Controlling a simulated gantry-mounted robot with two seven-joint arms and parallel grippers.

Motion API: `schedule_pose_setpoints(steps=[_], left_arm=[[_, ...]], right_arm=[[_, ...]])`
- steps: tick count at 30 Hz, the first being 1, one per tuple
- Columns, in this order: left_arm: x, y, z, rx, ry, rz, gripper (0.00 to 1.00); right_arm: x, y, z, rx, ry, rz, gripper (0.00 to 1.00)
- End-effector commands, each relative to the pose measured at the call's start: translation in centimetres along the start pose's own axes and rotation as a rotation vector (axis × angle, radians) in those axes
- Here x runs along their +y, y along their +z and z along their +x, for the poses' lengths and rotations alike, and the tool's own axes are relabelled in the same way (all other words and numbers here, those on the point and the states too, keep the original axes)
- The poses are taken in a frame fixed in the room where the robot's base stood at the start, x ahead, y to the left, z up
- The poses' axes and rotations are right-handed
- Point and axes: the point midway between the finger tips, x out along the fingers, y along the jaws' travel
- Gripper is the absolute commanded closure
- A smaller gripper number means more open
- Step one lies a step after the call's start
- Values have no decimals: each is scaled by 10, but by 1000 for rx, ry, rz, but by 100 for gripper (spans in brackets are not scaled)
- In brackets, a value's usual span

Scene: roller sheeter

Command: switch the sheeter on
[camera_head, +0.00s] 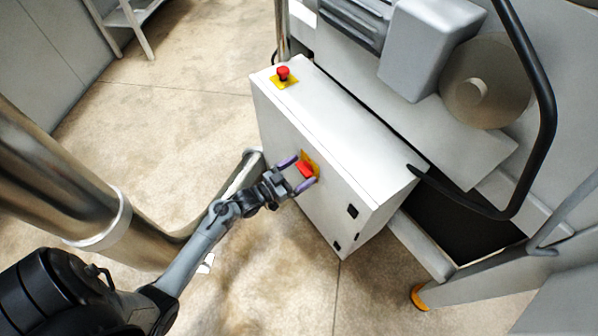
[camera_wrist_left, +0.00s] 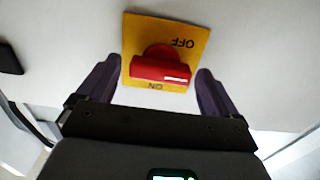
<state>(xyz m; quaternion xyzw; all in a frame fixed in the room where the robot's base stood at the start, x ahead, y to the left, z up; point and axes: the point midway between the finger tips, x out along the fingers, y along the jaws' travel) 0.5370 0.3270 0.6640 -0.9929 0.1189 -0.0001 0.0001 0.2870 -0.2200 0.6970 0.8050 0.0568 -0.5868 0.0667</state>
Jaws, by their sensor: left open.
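The sheeter's control box (camera_head: 335,120) is a white cabinet right of centre in the head view. On its front face is a red rotary switch (camera_head: 305,169) on a yellow plate, which also shows in the left wrist view as a red knob (camera_wrist_left: 160,68). The plate (camera_wrist_left: 192,62) reads OFF and ON, upside down in that view. The knob's handle lies crosswise, with a white mark at its right end. My left gripper (camera_head: 301,174) is open, its purple fingertips on either side of the knob with gaps between. My right gripper is not in view.
A red emergency button (camera_head: 283,73) on a yellow base sits on top of the box. The sheeter body (camera_head: 430,120) and a black curved bar (camera_head: 545,100) stand to the right. A large metal pipe (camera_head: 70,180) is at the left. Floor shows between.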

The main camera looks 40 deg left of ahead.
Motion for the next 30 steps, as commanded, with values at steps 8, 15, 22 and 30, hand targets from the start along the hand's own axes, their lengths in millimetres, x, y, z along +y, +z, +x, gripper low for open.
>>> schedule_pose_setpoints(steps=[8, 15, 22, 30], left_arm=[[0, 0, 0, 0, 0, 0, 23], [0, 0, 0, 0, 0, 0, 60], [0, 0, 0, 0, 1, 14, 62], [1, -1, -1, -1, 3, 125, 62]], right_arm=[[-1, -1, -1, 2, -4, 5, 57], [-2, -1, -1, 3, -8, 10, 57], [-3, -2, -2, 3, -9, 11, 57], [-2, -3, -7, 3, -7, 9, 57]])
